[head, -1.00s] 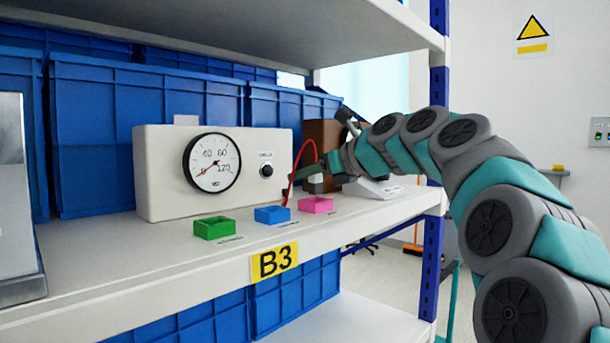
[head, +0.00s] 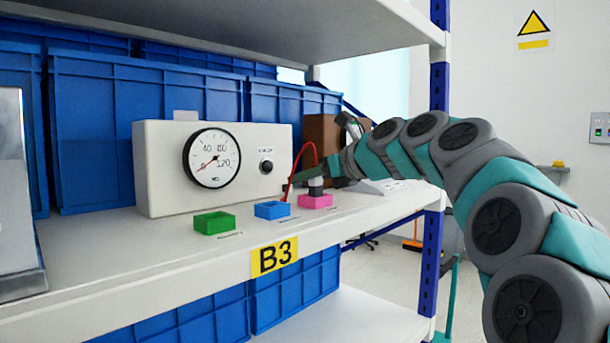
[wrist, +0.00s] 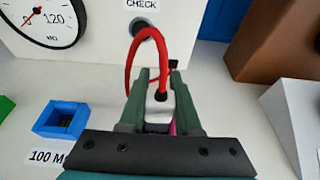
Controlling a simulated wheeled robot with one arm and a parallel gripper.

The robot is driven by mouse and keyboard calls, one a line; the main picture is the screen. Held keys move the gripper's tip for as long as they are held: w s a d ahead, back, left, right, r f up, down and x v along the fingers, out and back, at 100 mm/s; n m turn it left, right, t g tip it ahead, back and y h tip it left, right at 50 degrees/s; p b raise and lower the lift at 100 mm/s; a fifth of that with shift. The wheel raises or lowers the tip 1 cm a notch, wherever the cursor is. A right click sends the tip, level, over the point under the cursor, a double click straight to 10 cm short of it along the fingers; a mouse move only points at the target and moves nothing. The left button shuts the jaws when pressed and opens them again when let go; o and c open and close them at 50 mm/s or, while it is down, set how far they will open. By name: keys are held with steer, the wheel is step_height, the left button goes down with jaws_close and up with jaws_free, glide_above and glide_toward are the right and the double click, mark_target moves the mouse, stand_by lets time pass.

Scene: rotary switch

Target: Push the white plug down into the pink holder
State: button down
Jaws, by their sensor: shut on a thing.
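The white plug (wrist: 160,108) is held between the two green fingers of my gripper (wrist: 164,84) in the wrist view, with a red cable looping from its top. In the head view my gripper (head: 314,175) is at the pink holder (head: 316,201), with the plug's lower part (head: 316,191) showing directly over the holder. Whether the plug's lower end is inside the holder's opening or just above it cannot be told. In the wrist view only a sliver of pink (wrist: 173,128) shows; my fingers and the plug hide the rest.
The blue holder (head: 272,210) and green holder (head: 214,223) stand to the left on the shelf (head: 130,245). A brown box (wrist: 275,40) is at the back right.

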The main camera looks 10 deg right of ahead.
mark_target(319, 181)
steer(key=shift+f, duration=0.9)
steer(key=c, duration=0.5)
jaws_free()
steer(key=shift+s, duration=0.15)
steer(key=v, duration=0.7)
steer(key=shift+s+d+r, duration=0.2)
steer(key=shift+d, duration=0.05)
